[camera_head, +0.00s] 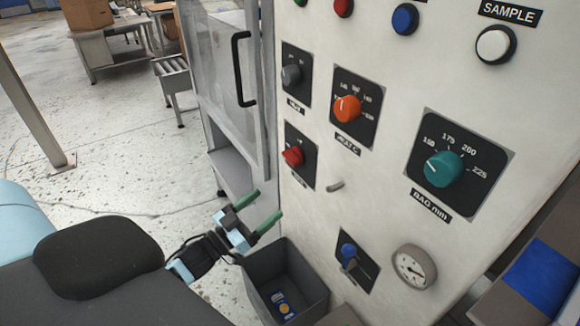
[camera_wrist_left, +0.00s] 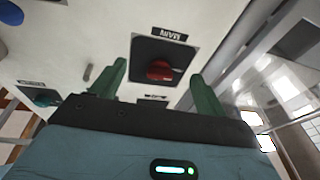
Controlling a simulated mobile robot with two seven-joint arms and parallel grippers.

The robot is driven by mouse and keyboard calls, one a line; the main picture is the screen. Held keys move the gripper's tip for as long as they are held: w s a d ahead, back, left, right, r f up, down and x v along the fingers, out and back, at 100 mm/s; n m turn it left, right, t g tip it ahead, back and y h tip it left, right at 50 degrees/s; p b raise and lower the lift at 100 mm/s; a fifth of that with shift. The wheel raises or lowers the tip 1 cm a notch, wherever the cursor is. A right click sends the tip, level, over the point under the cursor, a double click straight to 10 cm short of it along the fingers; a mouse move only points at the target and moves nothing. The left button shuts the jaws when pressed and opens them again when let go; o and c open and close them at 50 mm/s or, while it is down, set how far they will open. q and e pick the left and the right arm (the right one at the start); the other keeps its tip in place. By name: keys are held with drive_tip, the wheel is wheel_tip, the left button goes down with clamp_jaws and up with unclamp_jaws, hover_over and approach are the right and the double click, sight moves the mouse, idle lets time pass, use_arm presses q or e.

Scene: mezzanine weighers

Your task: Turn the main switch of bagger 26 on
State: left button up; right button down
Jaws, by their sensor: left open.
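The main switch is a red rotary knob (camera_head: 293,156) on a black plate, low on the left side of the pale panel (camera_head: 385,205). In the left wrist view the red knob (camera_wrist_left: 160,70) shows with its MAIN label (camera_wrist_left: 169,34) upside down. Its exact setting is too small to read. My left gripper (camera_head: 259,210) is open and empty, below and left of the switch in the head view, apart from it. In the left wrist view its green fingers (camera_wrist_left: 159,72) appear either side of the knob. My right gripper is out of view.
An orange knob (camera_head: 347,108), a grey knob (camera_head: 291,75) and a teal knob (camera_head: 443,168) sit near the switch. A blue lever (camera_head: 347,252) and a gauge (camera_head: 413,267) are lower. A grey bin (camera_head: 262,275) stands below; a clear door (camera_head: 222,60) is left.

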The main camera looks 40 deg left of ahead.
sight(293, 158)
use_arm(q)
drive_tip(key=w+r+m+h, duration=0.1)
drive_tip(key=w+r+h, duration=0.2)
drive_tip(key=w+r, duration=0.5)
drive_tip(key=shift+w+d+r+m+t+p, duration=0.15)
drive_tip(key=shift+w+d+m+t+p, duration=0.2)
drive_tip(key=shift+w, duration=0.35)
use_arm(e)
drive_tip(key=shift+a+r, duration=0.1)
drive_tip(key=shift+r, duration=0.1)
use_arm(q)
drive_tip(key=c, duration=1)
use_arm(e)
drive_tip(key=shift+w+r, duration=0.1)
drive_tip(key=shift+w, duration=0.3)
